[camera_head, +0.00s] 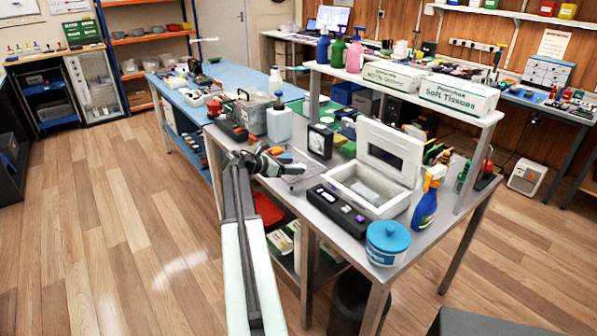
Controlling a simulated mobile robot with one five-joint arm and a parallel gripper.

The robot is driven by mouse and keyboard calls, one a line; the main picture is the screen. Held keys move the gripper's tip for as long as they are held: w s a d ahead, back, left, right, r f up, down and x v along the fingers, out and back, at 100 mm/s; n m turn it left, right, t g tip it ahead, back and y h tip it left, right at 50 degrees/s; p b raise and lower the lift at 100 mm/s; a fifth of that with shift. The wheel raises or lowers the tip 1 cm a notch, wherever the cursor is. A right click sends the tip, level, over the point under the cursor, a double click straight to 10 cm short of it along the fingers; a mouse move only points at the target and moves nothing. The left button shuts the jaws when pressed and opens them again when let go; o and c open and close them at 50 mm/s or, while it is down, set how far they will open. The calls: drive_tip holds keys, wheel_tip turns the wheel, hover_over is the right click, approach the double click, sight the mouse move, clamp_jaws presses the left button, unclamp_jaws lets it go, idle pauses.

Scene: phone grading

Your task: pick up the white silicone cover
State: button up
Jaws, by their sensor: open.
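My gripper (268,161) is at the end of my arm, over the left edge of the grey worktable (345,238), with its jaws open. I see nothing held in it. I cannot clearly pick out a white silicone cover.
An open white box (385,160) with a raised windowed lid stands right of the gripper. A black device (337,210), a blue-lidded tub (387,243) and a blue spray bottle (427,204) stand nearby. A shelf with tissue boxes (456,95) overhangs the table's back.

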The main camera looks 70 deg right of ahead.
drive_tip(key=b+x, duration=0.1)
drive_tip(key=x, duration=0.2)
drive_tip(key=shift+d+f, duration=0.25)
drive_tip(key=c, duration=1.4)
wheel_tip(320, 180, up, 10)
drive_tip(key=p, duration=1)
drive_tip(key=shift+r, duration=0.2)
